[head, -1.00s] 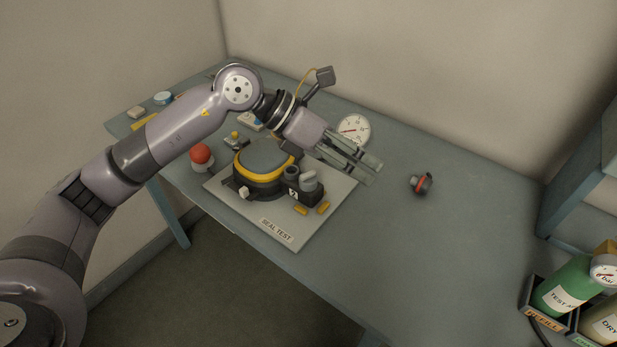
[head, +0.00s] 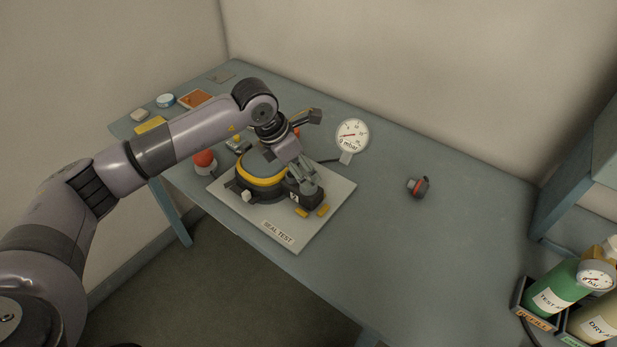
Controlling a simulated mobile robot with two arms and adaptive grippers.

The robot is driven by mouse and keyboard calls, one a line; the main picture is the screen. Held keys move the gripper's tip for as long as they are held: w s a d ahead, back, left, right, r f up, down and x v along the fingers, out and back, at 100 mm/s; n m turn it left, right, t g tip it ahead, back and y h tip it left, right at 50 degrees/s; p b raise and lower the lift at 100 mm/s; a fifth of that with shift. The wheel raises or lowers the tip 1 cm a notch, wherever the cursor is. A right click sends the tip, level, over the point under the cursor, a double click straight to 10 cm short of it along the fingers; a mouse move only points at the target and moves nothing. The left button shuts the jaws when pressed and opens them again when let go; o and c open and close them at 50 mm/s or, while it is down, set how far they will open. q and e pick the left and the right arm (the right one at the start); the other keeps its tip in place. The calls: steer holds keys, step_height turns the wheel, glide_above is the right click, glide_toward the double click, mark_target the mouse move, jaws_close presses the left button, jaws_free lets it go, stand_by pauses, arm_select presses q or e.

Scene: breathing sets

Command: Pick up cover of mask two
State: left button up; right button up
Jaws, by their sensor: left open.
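The seal test plate (head: 323,218) lies on the table with a round grey dome (head: 258,164) ringed in yellow. A black block (head: 310,201) with a small white number label, seemingly a 2, stands at the dome's right side. My left gripper (head: 308,182) is open and points down at the top of this block. Its fingers and wrist hide most of the block's top, including the grey fitting there. I cannot tell whether the fingers touch anything or which part is the cover. My right gripper is out of view.
A dial gauge (head: 352,136) stands behind the plate. A small black and red part (head: 418,187) lies to the right. A red ball-shaped knob (head: 204,159) is left of the plate. The table's right half is mostly clear.

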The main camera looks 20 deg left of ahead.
mark_target(309, 178)
arm_select(q)
steer(key=shift+w+d+f, duration=0.1)
steer(key=shift+f, duration=0.2)
steer(key=p+x, duration=0.1)
steer(key=x, duration=0.2)
steer(key=p+x, duration=0.1)
steer(key=x, duration=0.1)
steer(key=shift+w+d+r+p, duration=0.1)
steer(key=shift+w+r+p, duration=0.05)
steer(key=shift+w+p, duration=0.15)
steer(key=shift+f, duration=0.25)
steer(key=shift+c, duration=0.4)
steer(key=c, duration=0.7)
